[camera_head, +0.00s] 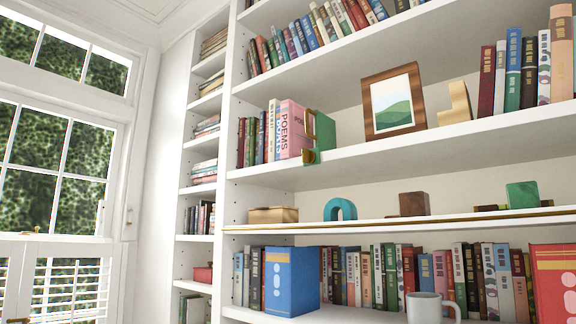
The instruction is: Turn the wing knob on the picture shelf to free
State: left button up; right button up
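The picture shelf (380,152) is a white shelf across the middle of the bookcase, bearing a wood-framed picture (393,101) of green hills. A small brass-coloured piece (310,157) with green beside it sits at the shelf's front edge, below a green upright block (326,131). It may be the wing knob, but it is too small for me to tell its shape or which way it is turned. Another brass-coloured part (311,124) shows on the green block's left side. Neither of my grippers is in view.
Pink and cream books (290,130) stand just left of the green block. A cream sculpted piece (455,104) and more books (525,75) stand to the right. A thin shelf (400,219) below holds a teal arch (340,209) and blocks. A mug (424,308) stands lower down.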

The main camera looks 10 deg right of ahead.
aim_at(308, 157)
jog(key=i+l+u, duration=0.35)
jog(key=i+l, duration=0.4)
jog(key=l, duration=0.1)
